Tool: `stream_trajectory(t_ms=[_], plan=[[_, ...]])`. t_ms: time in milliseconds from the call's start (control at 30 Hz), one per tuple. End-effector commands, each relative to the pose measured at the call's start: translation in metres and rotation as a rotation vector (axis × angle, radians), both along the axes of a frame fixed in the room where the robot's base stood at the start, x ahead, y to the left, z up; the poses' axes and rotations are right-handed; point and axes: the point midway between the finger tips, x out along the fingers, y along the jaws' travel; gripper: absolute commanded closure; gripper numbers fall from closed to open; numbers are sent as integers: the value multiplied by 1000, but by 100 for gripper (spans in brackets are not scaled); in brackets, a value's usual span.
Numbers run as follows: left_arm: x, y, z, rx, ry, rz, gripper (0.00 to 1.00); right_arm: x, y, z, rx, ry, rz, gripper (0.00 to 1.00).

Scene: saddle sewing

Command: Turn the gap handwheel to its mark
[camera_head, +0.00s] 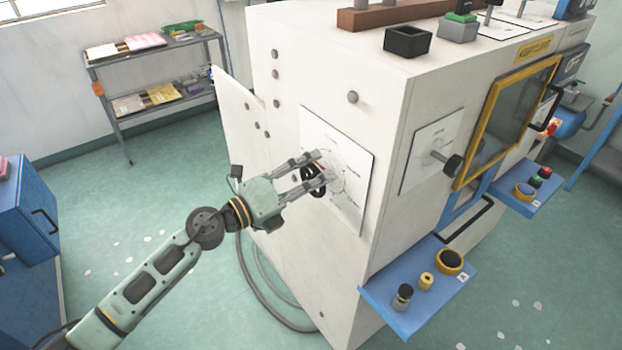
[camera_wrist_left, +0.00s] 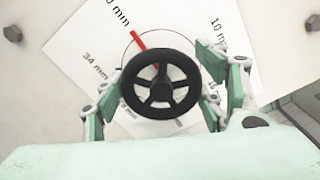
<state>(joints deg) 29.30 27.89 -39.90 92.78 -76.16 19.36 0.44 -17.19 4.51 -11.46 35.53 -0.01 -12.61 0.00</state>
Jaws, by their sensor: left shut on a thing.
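The gap handwheel (camera_wrist_left: 160,83) is a black spoked wheel on the white side of the machine. Behind it is a white dial plate (camera_head: 345,180) with printed mm labels. In the left wrist view a red mark (camera_wrist_left: 137,39) shows above the wheel, slightly left, near a label ending in "0 mm". My left gripper (camera_head: 318,170) is shut on the handwheel, with its fingers on the wheel's left and right sides in the wrist view. The wheel hides the dial's middle, and the fingers cover some labels. My right gripper is not in view.
The white machine (camera_head: 300,60) fills the middle, with an open white panel (camera_head: 238,110) at its left. A blue shelf (camera_head: 415,300) with knobs juts from its front, low right. A hose lies on the floor.

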Motion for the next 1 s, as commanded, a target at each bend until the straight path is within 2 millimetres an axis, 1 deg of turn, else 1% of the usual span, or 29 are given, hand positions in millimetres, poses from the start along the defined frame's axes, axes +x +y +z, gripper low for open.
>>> stream_trajectory(t_ms=[33, 467, 500, 700, 1000], plan=[[-1, 0, -4, 10, -1, -3, 61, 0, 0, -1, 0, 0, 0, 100], [-1, 0, -4, 18, -11, -3, 62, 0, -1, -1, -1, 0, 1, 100], [-1, 0, -4, 18, -11, -3, 35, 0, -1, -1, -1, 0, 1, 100], [-1, 0, -3, 15, -12, -1, 17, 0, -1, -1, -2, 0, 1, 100], [0, 0, -1, 13, -13, -1, 17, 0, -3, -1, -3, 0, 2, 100]])
